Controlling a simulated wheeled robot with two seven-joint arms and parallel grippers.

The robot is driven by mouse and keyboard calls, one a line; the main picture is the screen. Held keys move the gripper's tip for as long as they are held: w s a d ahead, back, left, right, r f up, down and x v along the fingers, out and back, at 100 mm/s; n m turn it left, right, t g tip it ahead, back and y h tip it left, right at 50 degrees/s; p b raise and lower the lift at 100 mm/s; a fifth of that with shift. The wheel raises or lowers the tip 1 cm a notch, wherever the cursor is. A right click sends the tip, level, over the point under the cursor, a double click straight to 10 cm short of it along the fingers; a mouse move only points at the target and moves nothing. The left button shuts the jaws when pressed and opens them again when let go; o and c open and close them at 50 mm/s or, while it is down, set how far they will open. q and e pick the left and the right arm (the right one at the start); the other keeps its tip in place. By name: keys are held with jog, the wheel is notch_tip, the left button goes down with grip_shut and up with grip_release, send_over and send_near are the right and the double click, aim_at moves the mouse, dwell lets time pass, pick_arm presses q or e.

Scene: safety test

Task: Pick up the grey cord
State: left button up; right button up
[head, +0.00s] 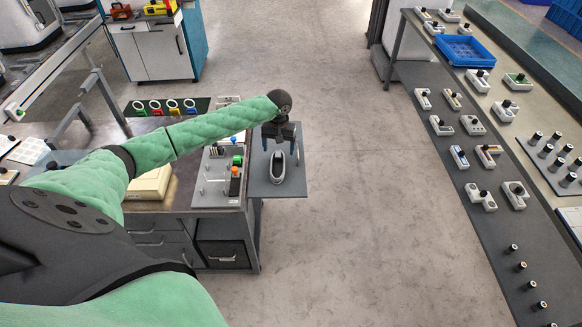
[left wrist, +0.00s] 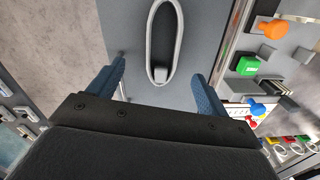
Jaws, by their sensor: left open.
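The grey cord (head: 277,180) is a long closed loop with a small block at its near end. It lies flat on a grey side shelf (head: 295,187) at the right end of the workbench. In the left wrist view the cord (left wrist: 160,74) lies ahead of the jaws, its near end between the lines of the two fingers. My left gripper (head: 279,142) is open and empty, its blue fingers pointing down near the cord's far end in the head view. In the left wrist view the gripper (left wrist: 160,76) shows both fingers spread, apart from the cord. My right gripper is not in view.
A grey panel (head: 209,186) with green and orange parts stands left of the shelf. A beige box (head: 150,184) sits further left. A long dark table (head: 446,160) with several small devices and a blue crate (head: 464,50) is at right. Floor between is clear.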

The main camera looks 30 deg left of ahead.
aim_at(277, 164)
pick_arm(q)
jog(key=shift+n, duration=0.6)
jog(key=shift+d+f+n+p, duration=0.15)
jog(key=shift+f+n+p, duration=0.15)
jog(key=shift+f, duration=1)
jog(key=f+p, duration=0.2)
jog(key=s+f+p, duration=0.1)
jog(key=f, duration=0.1)
jog(key=shift+a, duration=0.3)
jog(key=shift+f, duration=0.6)
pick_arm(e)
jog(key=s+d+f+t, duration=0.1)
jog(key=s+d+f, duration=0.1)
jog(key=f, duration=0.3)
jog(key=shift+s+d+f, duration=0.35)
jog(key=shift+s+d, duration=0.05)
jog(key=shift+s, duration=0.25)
pick_arm(q)
jog(key=shift+c, duration=0.2)
jog(key=c, duration=1.1)
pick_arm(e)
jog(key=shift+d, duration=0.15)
